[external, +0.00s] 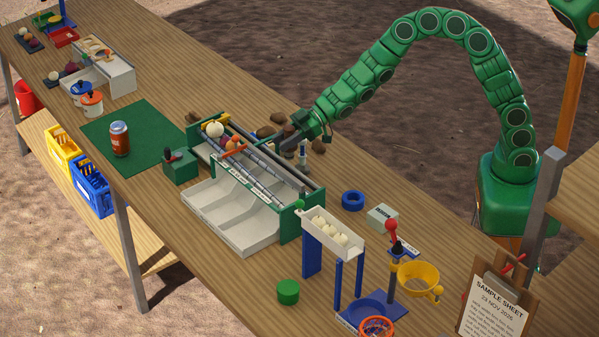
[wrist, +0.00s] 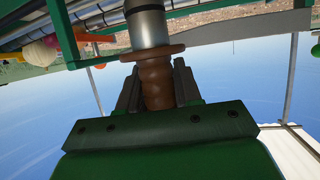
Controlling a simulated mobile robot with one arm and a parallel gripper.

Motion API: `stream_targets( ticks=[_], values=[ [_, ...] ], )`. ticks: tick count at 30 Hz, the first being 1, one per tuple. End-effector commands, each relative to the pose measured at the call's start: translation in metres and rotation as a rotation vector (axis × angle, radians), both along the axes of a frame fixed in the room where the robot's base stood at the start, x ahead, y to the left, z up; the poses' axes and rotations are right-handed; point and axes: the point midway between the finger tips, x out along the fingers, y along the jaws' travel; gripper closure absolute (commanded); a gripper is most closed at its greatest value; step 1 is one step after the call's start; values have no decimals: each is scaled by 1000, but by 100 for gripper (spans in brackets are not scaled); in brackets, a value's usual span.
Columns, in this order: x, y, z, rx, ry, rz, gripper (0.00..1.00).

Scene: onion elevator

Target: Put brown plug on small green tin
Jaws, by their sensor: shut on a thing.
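My gripper (wrist: 158,88) is shut on a ribbed brown piece with a wide flange, which I take for the brown plug (wrist: 156,75). A grey metal cylinder (wrist: 147,27) meets the flange; I cannot tell whether it is part of the plug. In the external view my gripper (external: 302,135) is at the back edge of the onion elevator, and the plug is too small to make out there. The small green tin (external: 288,292) stands upright on the table in front, well away from my gripper.
The elevator (external: 238,222) with its rollers and white chutes lies between. A white tray on blue legs (external: 331,228) stands behind the tin. A blue ring (external: 352,200), a grey box (external: 381,217) and a yellow-cup stand (external: 418,278) are to the right. Brown lumps (external: 266,131) lie near my gripper.

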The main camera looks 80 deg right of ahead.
Motion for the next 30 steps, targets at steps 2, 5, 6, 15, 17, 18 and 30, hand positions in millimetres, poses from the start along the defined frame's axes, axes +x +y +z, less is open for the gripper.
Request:
stream_targets(
  ticks=[2,5,6,15,17,18,30],
  values=[
    [12,1,11,-5,-5,13,100],
    [24,4,22,-6,-5,31,100],
    [28,5,27,-6,-4,40,100],
    [61,24,62,-5,-3,116,100],
    [67,31,67,-7,-1,137,100],
    [72,36,73,-8,-3,151,100],
    [98,101,112,-2,0,336,100]
  ],
)
